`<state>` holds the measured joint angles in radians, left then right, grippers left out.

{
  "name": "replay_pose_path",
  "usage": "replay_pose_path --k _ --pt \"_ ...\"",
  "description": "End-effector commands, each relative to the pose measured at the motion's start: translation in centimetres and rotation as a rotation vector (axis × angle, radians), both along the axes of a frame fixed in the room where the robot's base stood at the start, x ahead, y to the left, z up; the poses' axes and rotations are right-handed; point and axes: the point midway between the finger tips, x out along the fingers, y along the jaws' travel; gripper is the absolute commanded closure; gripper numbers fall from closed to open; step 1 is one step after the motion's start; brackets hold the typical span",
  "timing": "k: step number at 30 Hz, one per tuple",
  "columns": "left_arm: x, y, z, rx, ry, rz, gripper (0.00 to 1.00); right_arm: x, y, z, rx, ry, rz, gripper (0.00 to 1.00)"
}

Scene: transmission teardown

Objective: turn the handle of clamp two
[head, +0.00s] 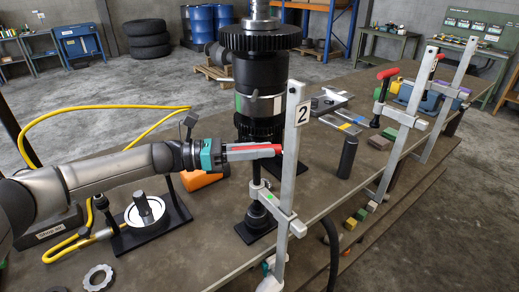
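My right gripper is not in view.
A tall dark transmission (258,85) with gears stands just behind clamp two. Two more clamps stand along the right edge, one with a red handle (387,73). A black cylinder (347,157) stands right of clamp two. A round part (146,211) sits below my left arm.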

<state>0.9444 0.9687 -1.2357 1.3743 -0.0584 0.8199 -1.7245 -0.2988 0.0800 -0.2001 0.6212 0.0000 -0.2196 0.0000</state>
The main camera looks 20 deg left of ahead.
Motion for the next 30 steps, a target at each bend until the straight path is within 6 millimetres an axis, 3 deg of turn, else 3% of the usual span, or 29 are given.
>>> replay_pose_path --k 7,20,30 --pt "-0.01 0.03 -0.01 0.0 0.0 0.0 1.0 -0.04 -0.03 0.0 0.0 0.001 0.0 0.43" --pt "-0.05 0.06 -0.06 0.0 0.001 0.012 1.0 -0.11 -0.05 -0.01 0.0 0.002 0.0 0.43" --pt "-0.09 0.08 -0.13 -0.001 0.003 0.16 1.0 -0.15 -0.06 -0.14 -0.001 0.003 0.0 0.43"
